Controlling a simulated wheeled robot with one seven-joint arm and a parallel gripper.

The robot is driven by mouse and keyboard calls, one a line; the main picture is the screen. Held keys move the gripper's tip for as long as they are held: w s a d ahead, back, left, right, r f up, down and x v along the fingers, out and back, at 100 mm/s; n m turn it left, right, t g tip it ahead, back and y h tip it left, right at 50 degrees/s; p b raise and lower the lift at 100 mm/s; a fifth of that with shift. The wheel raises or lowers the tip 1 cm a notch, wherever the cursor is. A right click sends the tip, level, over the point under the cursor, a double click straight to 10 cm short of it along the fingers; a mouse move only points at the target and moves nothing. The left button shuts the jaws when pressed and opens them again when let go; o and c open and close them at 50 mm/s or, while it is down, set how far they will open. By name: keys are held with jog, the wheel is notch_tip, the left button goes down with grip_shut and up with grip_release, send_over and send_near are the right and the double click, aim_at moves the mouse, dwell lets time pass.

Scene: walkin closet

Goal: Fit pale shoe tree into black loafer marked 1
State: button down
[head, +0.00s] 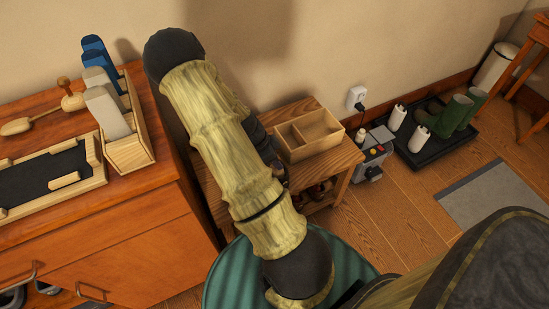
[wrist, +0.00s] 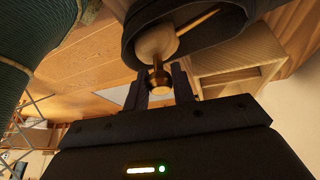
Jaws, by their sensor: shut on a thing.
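In the wrist view my gripper (wrist: 160,88) is shut on the knob at the end of the pale shoe tree (wrist: 155,43). The tree's rounded pale heel piece and thin rod (wrist: 198,19) show against the dark opening of a black shoe (wrist: 232,28), which looks like the black loafer. The heel piece is at the near edge of the opening; how deep the front part sits, I cannot tell. No number shows on the shoe. In the head view my arm hides the gripper, the tree and this shoe.
A wooden bench (head: 335,163) carries an open divided box (head: 318,150). At left, an orange-brown cabinet (head: 100,235) holds a wooden rack (head: 128,152), a dark-lined tray (head: 85,190) and a pale wooden piece with a knob (head: 72,101). A green round seat (head: 225,285) stands below my arm.

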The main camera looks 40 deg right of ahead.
jog(key=shift+s+f+t+b, duration=0.4)
jog(key=shift+f+t+b, duration=0.1)
jog(key=shift+f+b, duration=0.3)
jog(key=c, duration=0.6)
grip_release()
jog(key=shift+a, duration=0.1)
jog(key=shift+o, duration=0.2)
jog(key=shift+r+p, duration=3.5)
jog(key=shift+r, duration=0.55)
